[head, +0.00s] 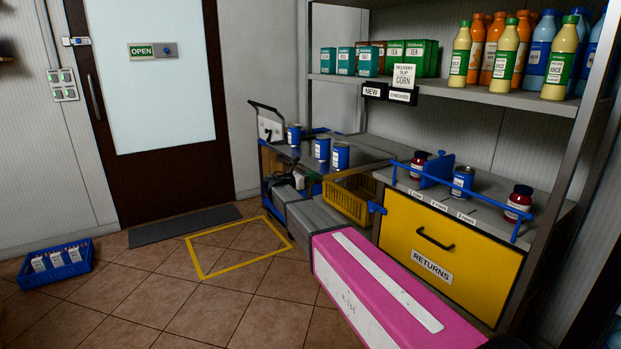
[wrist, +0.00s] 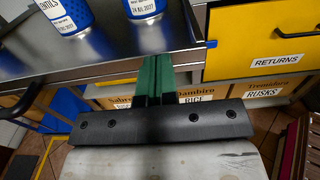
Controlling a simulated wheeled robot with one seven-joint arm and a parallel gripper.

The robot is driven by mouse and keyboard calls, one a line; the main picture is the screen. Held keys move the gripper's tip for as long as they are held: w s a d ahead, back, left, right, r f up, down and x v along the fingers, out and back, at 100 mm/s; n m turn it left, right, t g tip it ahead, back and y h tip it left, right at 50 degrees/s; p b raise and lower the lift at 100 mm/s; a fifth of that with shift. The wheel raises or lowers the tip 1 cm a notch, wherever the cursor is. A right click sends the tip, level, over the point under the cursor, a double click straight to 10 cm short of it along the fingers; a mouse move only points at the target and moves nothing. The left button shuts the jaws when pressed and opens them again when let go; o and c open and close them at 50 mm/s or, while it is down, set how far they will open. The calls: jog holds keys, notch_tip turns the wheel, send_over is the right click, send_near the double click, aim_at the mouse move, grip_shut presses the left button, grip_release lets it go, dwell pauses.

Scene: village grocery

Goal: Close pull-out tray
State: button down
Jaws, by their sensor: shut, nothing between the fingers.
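In the head view my gripper (head: 284,180) is small and dark at the tray's near side, partly hidden by my arm.
A yellow drawer front (head: 446,250) marked RETURNS stands to the right with a black handle. A blue rail (head: 460,199) edges the counter. A blue crate (head: 55,264) lies on the left floor. A yellow-outlined floor area (head: 236,246) is clear.

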aim_at(365, 162)
jog(key=x, duration=2.9)
jog(key=shift+w+d, duration=0.1)
jog(key=shift+w, duration=0.15)
